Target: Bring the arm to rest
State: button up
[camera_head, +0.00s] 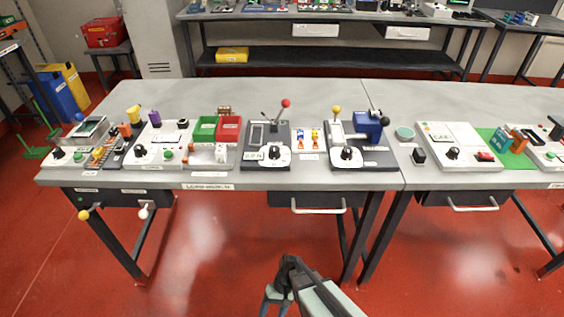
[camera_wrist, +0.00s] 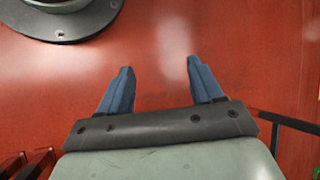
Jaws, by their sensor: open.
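My gripper (camera_wrist: 158,70) is open in the wrist view, with its two blue fingers apart and nothing between them.
The workbench holds several devices, including a green bin (camera_head: 205,128), a red bin (camera_head: 229,130) and a blue block (camera_head: 368,125). Drawer handles (camera_head: 318,210) stick out from its front. The red floor (camera_head: 215,250) before it is open.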

jog(key=s+d+m+h, duration=0.1)
jog(key=s+d+h, duration=0.1)
jog(key=s+d, duration=0.4)
jog(key=s+d+m+h, duration=0.1)
jog(key=s+d, duration=0.5)
jog(key=d, duration=0.9)
jog(key=shift+s+f+h, duration=0.4)
